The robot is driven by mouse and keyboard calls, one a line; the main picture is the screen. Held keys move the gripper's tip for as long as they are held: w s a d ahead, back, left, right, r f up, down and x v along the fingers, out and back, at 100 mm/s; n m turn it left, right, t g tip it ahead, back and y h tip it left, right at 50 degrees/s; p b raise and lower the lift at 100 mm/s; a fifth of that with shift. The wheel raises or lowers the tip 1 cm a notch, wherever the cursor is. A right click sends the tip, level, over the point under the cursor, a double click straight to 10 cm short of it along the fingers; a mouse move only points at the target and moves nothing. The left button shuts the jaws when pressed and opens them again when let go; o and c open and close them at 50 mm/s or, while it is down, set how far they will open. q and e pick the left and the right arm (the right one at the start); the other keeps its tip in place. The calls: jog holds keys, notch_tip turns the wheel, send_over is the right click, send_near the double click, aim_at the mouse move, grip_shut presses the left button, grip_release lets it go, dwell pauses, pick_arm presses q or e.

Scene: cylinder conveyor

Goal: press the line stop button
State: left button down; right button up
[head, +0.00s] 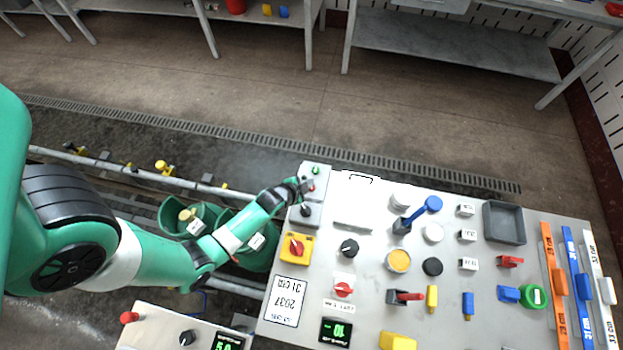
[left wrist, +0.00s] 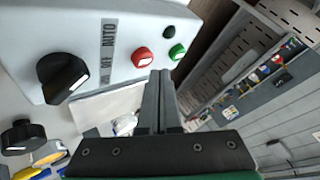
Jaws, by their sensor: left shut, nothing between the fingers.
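A grey control box (head: 314,208) stands at the panel's far left corner. It carries a green button (head: 316,170), a red button and a black selector knob (head: 306,211). In the left wrist view the red button (left wrist: 142,57) sits between the black knob (left wrist: 62,78), by the label "AUTO OFF ON", and the green button (left wrist: 177,53). My left gripper (head: 305,186) is shut and empty over the box, partly covering the red button. In the left wrist view its fingertips (left wrist: 160,74) are close to the red button; I cannot tell whether they touch. My right gripper is not in view.
The grey panel (head: 377,222) holds several knobs, levers, coloured blocks, a dark tray (head: 504,223) and sliders at right. A yellow box with a red switch (head: 296,247) lies near the arm. Green bins (head: 253,249) and a conveyor rail (head: 130,170) are below and left.

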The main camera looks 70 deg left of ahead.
pick_arm(q)
notch_tip(320, 180, up, 5)
jog(key=p, duration=0.4)
jog(key=shift+p, duration=0.3)
jog(key=shift+f, duration=0.1)
